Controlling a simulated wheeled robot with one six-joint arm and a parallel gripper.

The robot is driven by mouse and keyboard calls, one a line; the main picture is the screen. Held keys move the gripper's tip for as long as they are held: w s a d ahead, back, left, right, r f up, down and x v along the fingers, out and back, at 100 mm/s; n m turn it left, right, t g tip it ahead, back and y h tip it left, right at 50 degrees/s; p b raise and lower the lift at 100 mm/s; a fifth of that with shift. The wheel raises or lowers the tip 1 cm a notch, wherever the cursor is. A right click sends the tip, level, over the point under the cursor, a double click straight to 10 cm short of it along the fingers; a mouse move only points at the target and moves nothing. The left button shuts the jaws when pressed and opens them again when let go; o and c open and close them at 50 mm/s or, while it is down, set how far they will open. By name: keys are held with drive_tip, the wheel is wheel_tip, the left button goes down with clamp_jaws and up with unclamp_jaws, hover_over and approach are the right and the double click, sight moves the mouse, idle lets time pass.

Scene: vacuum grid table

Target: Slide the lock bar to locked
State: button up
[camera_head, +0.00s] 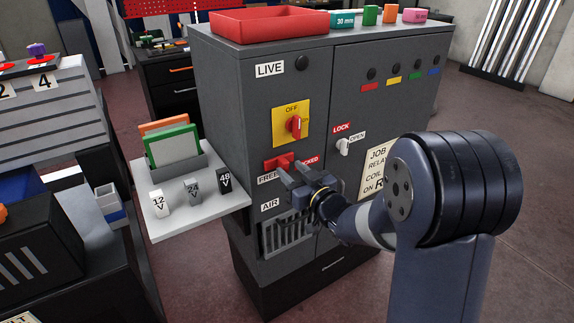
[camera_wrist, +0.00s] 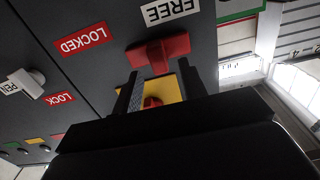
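The red lock bar (camera_head: 279,162) sits on the front of the grey cabinet, just above the FREE label (camera_head: 268,179). The LOCKED label (camera_head: 310,160) is to its right, partly hidden. The bar also shows in the upside-down wrist view (camera_wrist: 160,52), beside FREE, with LOCKED to its left. My gripper (camera_head: 297,175) is in front of the cabinet, close to the bar. Its two dark fingers (camera_wrist: 158,82) are apart, with nothing shut between them. The fingertips lie near either side of the bar's projecting part; I cannot tell whether they touch it.
A yellow plate with a red OFF switch (camera_head: 293,124) is above the bar. A small white LOCK/OPEN knob (camera_head: 343,147) is to the right. An AIR vent (camera_head: 287,234) is below. A white side shelf (camera_head: 196,212) with several voltage blocks juts out at left.

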sight(282, 164)
drive_tip(key=shift+x, duration=1.45)
drive_tip(key=shift+c, duration=0.2)
clamp_jaws()
drive_tip(key=shift+d, duration=0.1)
